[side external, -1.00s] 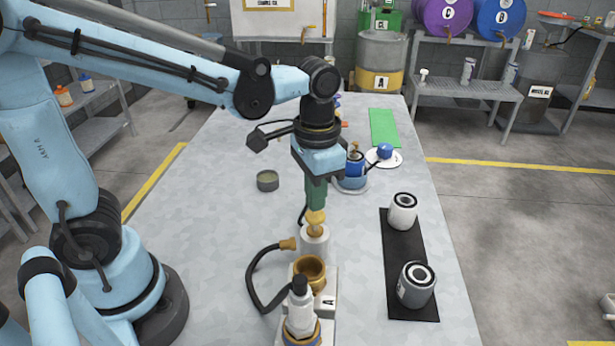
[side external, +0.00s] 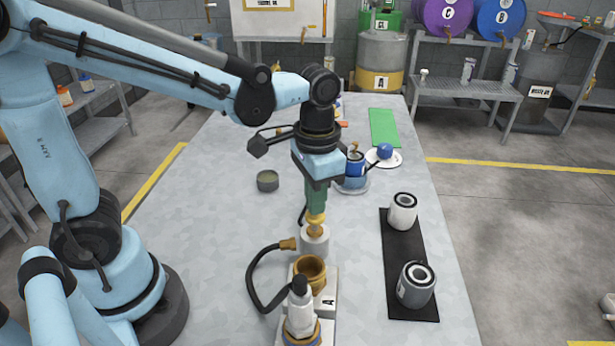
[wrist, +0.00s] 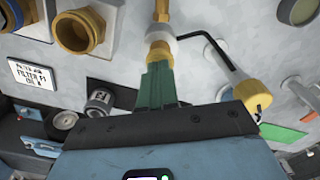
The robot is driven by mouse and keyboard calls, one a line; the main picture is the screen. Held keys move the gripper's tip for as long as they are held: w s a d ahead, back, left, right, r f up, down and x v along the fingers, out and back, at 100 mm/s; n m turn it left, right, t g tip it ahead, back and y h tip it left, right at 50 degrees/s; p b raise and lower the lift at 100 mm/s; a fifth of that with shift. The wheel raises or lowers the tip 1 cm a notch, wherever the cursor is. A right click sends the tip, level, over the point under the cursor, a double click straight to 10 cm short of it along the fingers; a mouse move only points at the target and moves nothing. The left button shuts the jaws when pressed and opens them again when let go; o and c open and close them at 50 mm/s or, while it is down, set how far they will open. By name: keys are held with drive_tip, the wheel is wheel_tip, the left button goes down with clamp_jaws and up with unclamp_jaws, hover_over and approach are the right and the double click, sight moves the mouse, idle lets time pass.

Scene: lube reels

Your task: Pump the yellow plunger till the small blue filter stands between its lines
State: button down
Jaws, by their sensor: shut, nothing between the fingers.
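My gripper (side external: 316,207) is shut and empty, its green fingers pointing down onto the top of the yellow plunger (side external: 316,221). The fingertips seem to touch the plunger's head. The plunger stands upright in a white pump body (side external: 314,242). In the wrist view, the fingers (wrist: 158,66) meet the yellow plunger (wrist: 158,46) end to end. A small blue filter (side external: 354,168) stands in a grey-blue dish behind my gripper, partly hidden by it. Its lines are too small to make out.
A brass cup (side external: 310,272) and a white-topped fitting (side external: 300,306) stand in front of the pump, with a black hose (side external: 258,275) to the left. A white filter (side external: 402,211) and a grey filter (side external: 415,285) stand on a black mat (side external: 394,251). A small round tin (side external: 267,181) stands left.

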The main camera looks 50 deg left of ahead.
drive_tip(key=shift+f, duration=1.4)
drive_tip(key=shift+r, duration=3.75)
drive_tip(key=s+a+f+n+t, duration=0.1)
drive_tip(key=s+a+n+t, duration=0.1)
drive_tip(key=a+t, duration=0.4)
drive_tip(key=shift+s+a+f+n+t, duration=0.25)
drive_tip(key=shift+a+n+t, duration=0.1)
drive_tip(key=shift+n+t, duration=0.2)
